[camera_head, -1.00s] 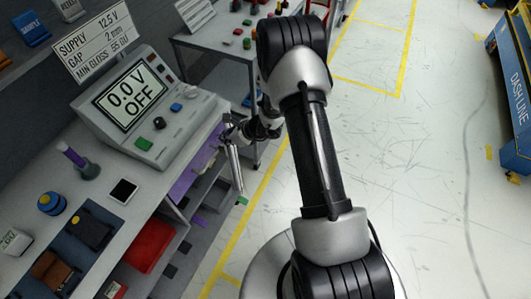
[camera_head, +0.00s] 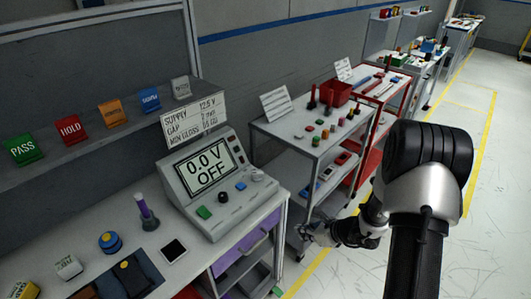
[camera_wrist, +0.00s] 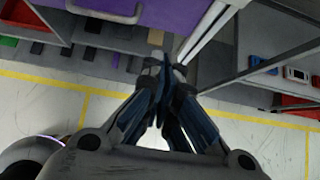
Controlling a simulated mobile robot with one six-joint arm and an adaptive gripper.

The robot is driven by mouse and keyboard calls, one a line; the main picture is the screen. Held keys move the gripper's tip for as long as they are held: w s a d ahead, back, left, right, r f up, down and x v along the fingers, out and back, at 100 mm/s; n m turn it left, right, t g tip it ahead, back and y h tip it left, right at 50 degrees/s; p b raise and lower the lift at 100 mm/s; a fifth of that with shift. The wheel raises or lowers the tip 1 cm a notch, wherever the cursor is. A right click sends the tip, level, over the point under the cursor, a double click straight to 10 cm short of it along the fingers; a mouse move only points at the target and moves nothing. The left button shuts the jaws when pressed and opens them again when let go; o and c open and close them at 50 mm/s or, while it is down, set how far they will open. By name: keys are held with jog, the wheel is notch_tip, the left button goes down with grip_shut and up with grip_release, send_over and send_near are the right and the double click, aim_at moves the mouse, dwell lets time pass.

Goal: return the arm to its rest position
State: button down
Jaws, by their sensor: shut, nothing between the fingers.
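My gripper (camera_wrist: 165,68) is in the middle of the wrist view, its dark fingers together at the tips with nothing between them. In the head view my gripper (camera_head: 308,232) shows small at the end of my arm, in front of the gap between the workbench and the grey cart. My dark and silver arm (camera_head: 425,185) fills the right of the head view. The wrist view looks down past the fingers to the floor, with the purple drawer front (camera_wrist: 150,12) and its light handle close above the fingertips.
The workbench (camera_head: 75,220) carries a power supply (camera_head: 212,180) reading 0.0 V OFF. The grey cart (camera_head: 300,140) stands beside it with small parts; in the wrist view its shelf edge (camera_wrist: 265,68) is close right of my fingers. Open floor (camera_head: 485,240) lies on the right.

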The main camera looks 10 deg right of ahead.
jog(key=s+a+r+n+g, duration=0.1)
jog(key=s+a+r+n, duration=0.3)
jog(key=r, duration=0.4)
jog(key=s+a+r+n+g+y, duration=0.1)
jog(key=s+a+r+n, duration=0.25)
jog(key=r+n, duration=0.3)
jog(key=s+a+r+n+g, duration=0.1)
jog(key=s+a+r+n, duration=0.2)
jog(key=a+r+n, duration=0.35)
jog(key=s+d+r+n+h, duration=0.3)
jog(key=s+r+n, duration=0.1)
jog(key=s, duration=0.5)
jog(key=s+d+r+n+h, duration=0.3)
jog(key=s+d+r+n, duration=0.1)
jog(key=s+n, duration=0.3)
jog(key=shift+s+r+t+h, duration=0.3)
jog(key=shift+s+r, duration=0.5)
jog(key=shift+s, duration=0.05)
